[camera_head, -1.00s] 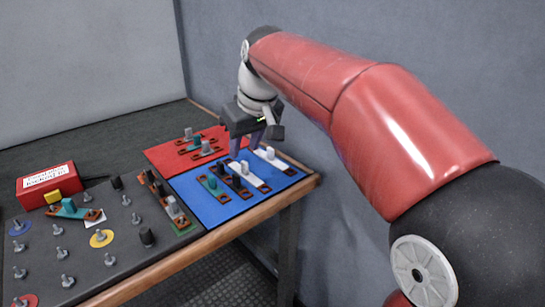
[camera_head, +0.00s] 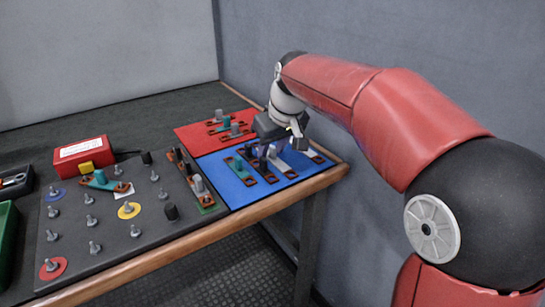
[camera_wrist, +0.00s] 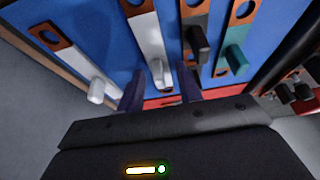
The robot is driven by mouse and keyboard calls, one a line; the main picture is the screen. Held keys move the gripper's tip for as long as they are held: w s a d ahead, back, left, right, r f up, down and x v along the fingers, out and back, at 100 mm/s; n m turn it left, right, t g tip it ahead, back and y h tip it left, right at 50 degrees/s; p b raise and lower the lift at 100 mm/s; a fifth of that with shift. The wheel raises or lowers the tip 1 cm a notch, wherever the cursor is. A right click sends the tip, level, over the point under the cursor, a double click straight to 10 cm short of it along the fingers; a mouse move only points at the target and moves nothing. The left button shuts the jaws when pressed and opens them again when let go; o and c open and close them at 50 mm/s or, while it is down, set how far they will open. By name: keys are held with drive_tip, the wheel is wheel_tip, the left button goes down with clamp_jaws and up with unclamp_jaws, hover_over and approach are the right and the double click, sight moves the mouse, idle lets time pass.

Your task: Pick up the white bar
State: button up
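Two white bars with brown ends lie on the blue mat (camera_head: 235,197). The nearer-to-middle white bar (camera_head: 283,167) also shows in the wrist view (camera_wrist: 146,35), with its upright knob (camera_wrist: 160,74) between my finger tips. The other white bar (camera_head: 313,155) lies to its right in the head view and at left in the wrist view (camera_wrist: 72,58). My gripper (camera_head: 277,147) is low over the mat. In the wrist view its two dark fingers (camera_wrist: 160,90) are apart, one on each side of the knob, with gaps visible. Their lower tips are hard to make out.
A black bar (camera_wrist: 196,42) and a teal bar (camera_wrist: 236,48) lie close beside the white one. A red mat (camera_head: 200,138) with more bars is behind. A grey board (camera_head: 110,225) with several studs stands left. A red box (camera_head: 84,154) sits farther left. The wall is close on the right.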

clamp_jaws()
drive_tip(key=shift+r, duration=0.1)
